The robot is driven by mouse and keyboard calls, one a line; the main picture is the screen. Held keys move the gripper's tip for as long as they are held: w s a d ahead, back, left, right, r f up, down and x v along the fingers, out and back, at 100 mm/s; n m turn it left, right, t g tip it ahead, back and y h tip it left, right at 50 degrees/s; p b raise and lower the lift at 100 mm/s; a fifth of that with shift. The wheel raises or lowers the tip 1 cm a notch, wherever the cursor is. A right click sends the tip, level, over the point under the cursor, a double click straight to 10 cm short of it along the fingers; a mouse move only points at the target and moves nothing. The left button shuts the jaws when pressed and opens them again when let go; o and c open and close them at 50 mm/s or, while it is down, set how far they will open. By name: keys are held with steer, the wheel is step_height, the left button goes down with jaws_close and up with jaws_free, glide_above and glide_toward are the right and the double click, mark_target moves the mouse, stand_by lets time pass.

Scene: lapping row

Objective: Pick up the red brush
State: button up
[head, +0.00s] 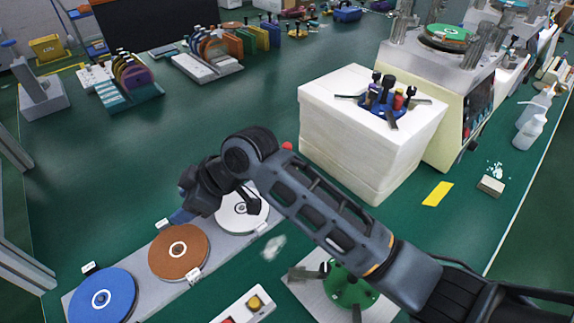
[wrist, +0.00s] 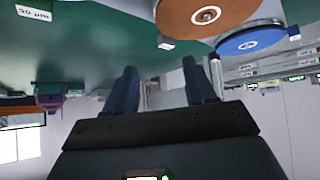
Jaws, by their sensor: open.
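My gripper (head: 181,215) hangs over the row of round plates at the lower left in the head view, partly hidden by its own wrist. In the wrist view its two dark fingers (wrist: 160,88) are apart with nothing between them. No brush can be made out for certain. A small red piece (head: 287,146) shows just behind my arm, mostly hidden; I cannot tell whether it is the brush. A red-topped item (head: 398,101) stands among dark handles in a blue holder (head: 378,103) on the white block, well right of my gripper.
The white block (head: 345,150) stands right of my arm, beside a lapping machine (head: 445,75). Blue (head: 118,285), brown (head: 165,262) and white (head: 236,218) discs lie on a grey strip. A green disc (head: 345,297) lies under my forearm.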

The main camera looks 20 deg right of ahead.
mark_target(287, 145)
steer(key=w+d+h, duration=0.1)
steer(key=d, duration=0.2)
steer(key=w+d+r+n+g+h, duration=0.1)
steer(key=w+d, duration=0.1)
steer(key=d, duration=0.2)
steer(key=w+d+n+g+h, duration=0.1)
steer(key=d, duration=0.2)
steer(key=shift+w+d+r+h, duration=0.15)
steer(key=shift+w+r+h, duration=0.2)
steer(key=shift+h, duration=0.05)
steer(key=d+r+h, duration=0.1)
steer(key=d, duration=0.3)
steer(key=w+d+r+g+h, duration=0.1)
steer(key=d+r, duration=0.1)
steer(key=d, duration=0.3)
steer(key=w+d+r+n+g+h, duration=0.1)
steer(key=d+h, duration=0.1)
steer(key=d, duration=0.2)
steer(key=shift+w+d+r, duration=0.15)
steer(key=shift+d, duration=0.25)
steer(key=shift+f, duration=0.35)
steer(key=shift+d+f+p, duration=0.15)
steer(key=shift+f+p, duration=0.15)
steer(key=shift+f, duration=1.4)
steer(key=shift+d+f+p, duration=0.15)
steer(key=shift+f+p, duration=0.1)
steer(key=shift+f, duration=1.45)
jaws_close()
